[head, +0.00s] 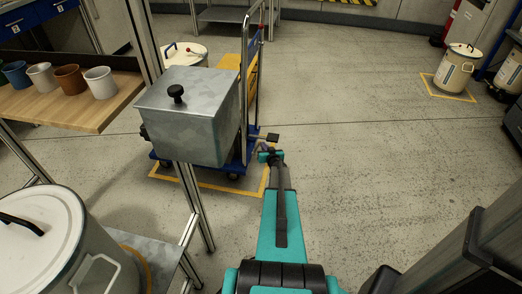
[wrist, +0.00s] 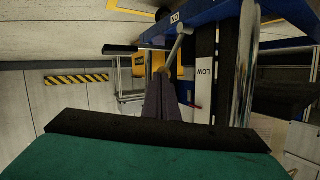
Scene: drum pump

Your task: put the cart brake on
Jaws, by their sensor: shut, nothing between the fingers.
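The cart, with a blue deck (head: 160,158) and upright metal handle posts (head: 247,90), stands left of centre in the head view. A small dark pedal (head: 272,137) sticks out to the right at its handle end. My gripper (head: 268,153) is shut and empty, close to this pedal; I cannot tell whether they touch. In the wrist view the shut fingers (wrist: 163,88) point at the cart's blue frame (wrist: 215,12). A grey lever rod (wrist: 178,48) lies just beyond the fingertips.
A grey metal box (head: 190,115) on a post frame hides part of the cart. A yellow floor outline (head: 205,187) surrounds the cart. A white drum (head: 45,235) stands at the near left, beside a wooden bench (head: 110,110) with cups.

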